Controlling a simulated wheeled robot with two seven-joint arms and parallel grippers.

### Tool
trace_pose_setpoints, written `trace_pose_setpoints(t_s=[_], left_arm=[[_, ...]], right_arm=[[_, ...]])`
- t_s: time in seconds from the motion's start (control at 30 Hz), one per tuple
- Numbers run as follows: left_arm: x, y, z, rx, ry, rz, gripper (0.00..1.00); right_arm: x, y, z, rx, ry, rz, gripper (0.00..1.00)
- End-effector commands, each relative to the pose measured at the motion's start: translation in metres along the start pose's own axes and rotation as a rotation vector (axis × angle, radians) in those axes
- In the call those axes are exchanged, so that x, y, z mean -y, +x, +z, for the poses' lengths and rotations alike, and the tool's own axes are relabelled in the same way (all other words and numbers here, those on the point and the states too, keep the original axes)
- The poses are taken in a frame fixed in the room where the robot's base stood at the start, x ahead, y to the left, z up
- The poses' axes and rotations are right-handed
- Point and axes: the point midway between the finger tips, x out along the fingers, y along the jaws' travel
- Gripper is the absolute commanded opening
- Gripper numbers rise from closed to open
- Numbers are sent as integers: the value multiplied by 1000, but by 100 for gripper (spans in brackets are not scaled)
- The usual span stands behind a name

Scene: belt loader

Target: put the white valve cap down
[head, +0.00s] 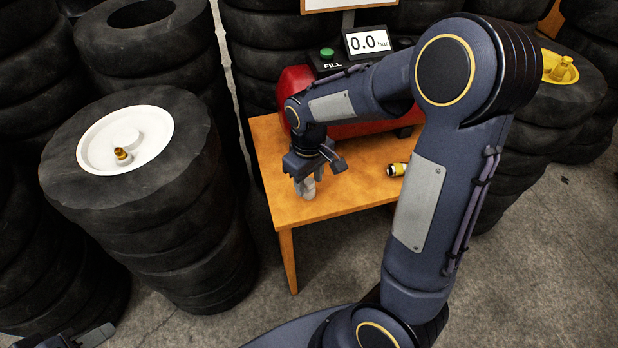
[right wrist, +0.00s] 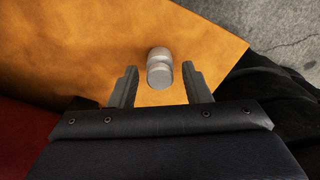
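The white valve cap, pale grey in this light, stands on the wooden table near its front left part in the head view (head: 308,189). In the right wrist view the cap (right wrist: 160,68) is between my right gripper's fingers, with a gap on each side. My right gripper (head: 315,172) is open, just above the cap and pointing down; its fingers also show in the right wrist view (right wrist: 159,88). My left gripper (head: 72,340) is only partly in view at the bottom left edge of the head view, low beside the tyres; whether it is open is unclear.
A tyre stack (head: 190,190) with a white rim (head: 98,150) and brass valve stands left.

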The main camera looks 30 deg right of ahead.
Motion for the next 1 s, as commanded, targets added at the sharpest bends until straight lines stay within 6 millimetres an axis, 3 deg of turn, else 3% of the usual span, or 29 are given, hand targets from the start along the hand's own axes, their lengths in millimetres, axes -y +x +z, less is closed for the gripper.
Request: trace_pose_setpoints(t_s=[0.27, 0.7, 1.0], left_arm=[[-2, -5, -2, 0, 0, 0, 36], [-13, -28, -14, 0, 0, 0, 36], [-14, -32, -16, 0, 0, 0, 36]], right_arm=[[0, -13, 0, -2, 0, 0, 44], [0, -101, -1, -4, 0, 0, 44], [2, -128, 8, -25, 19, -22, 44]])
